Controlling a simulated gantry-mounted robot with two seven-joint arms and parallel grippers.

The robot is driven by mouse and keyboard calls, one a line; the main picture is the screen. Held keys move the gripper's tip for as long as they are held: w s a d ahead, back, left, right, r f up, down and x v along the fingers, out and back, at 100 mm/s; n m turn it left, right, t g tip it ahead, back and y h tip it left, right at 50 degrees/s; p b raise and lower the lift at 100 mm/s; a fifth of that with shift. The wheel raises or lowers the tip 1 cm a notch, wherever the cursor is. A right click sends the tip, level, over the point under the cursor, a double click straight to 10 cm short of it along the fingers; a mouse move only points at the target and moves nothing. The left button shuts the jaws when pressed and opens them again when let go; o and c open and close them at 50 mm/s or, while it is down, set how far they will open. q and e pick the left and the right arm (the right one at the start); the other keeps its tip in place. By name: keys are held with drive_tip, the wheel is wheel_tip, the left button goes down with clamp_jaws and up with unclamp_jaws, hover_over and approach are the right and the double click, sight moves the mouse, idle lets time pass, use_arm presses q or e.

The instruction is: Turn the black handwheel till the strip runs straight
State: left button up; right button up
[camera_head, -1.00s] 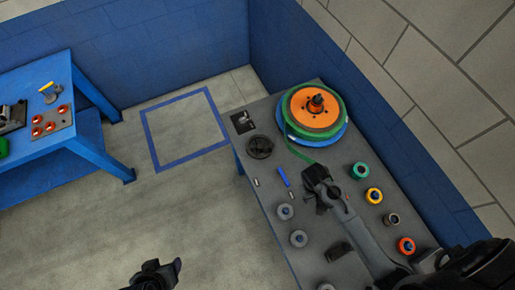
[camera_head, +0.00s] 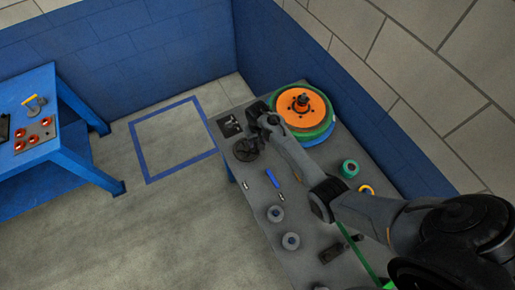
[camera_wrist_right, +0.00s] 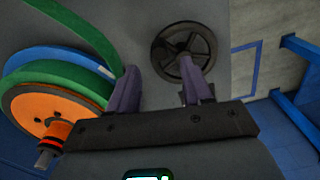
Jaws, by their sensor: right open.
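The black handwheel (camera_head: 246,149) is on the grey panel left of the big reel, and shows in the wrist view (camera_wrist_right: 184,50) beyond my right fingertips. My right gripper (camera_head: 258,118) is open, above the panel between wheel and reel. In the wrist view its fingers (camera_wrist_right: 160,85) are apart, the right one overlapping the wheel's lower rim; contact cannot be told. The green strip (camera_wrist_right: 75,25) curves along the reel and passes behind the left finger. My left gripper is out of view.
The orange-hubbed reel (camera_head: 300,105) stands close right of my right gripper. Small rollers (camera_head: 276,214), a blue bar (camera_head: 272,178) and a green knob (camera_head: 349,169) stand on the panel. A blue table (camera_head: 60,150) is at left; floor between is clear.

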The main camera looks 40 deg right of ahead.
sight(247, 148)
wheel_tip(247, 148, down, 7)
drive_tip(key=shift+b, duration=0.4)
drive_tip(key=shift+c, duration=0.5)
clamp_jaws()
